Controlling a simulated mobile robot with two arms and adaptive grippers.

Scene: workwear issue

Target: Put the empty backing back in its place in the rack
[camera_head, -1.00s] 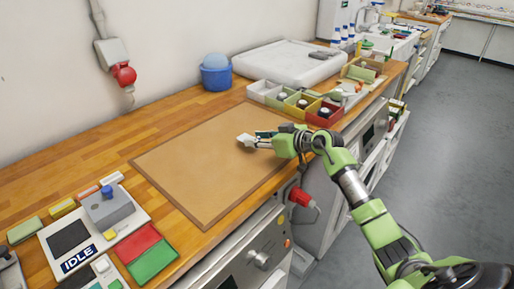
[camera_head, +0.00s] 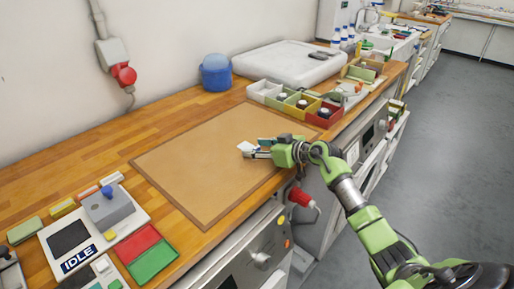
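My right gripper (camera_head: 256,150) is over the brown mat (camera_head: 190,170), near its right edge. A small pale, flat piece (camera_head: 245,148), which looks like the backing, is at its fingertips and appears gripped. Its face is too small to read. The fingers partly hide it. No rack is clear to tell; a tray with dividers and small parts (camera_head: 358,75) stands at the back right of the bench. My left gripper is not in view.
White, green, yellow and red bins (camera_head: 325,113) stand behind the mat. A blue tub (camera_head: 216,74) and a white slab (camera_head: 285,62) are at the back. A panel marked IDLE (camera_head: 78,259) and red and green pads (camera_head: 152,262) lie at front left. Most of the mat is clear.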

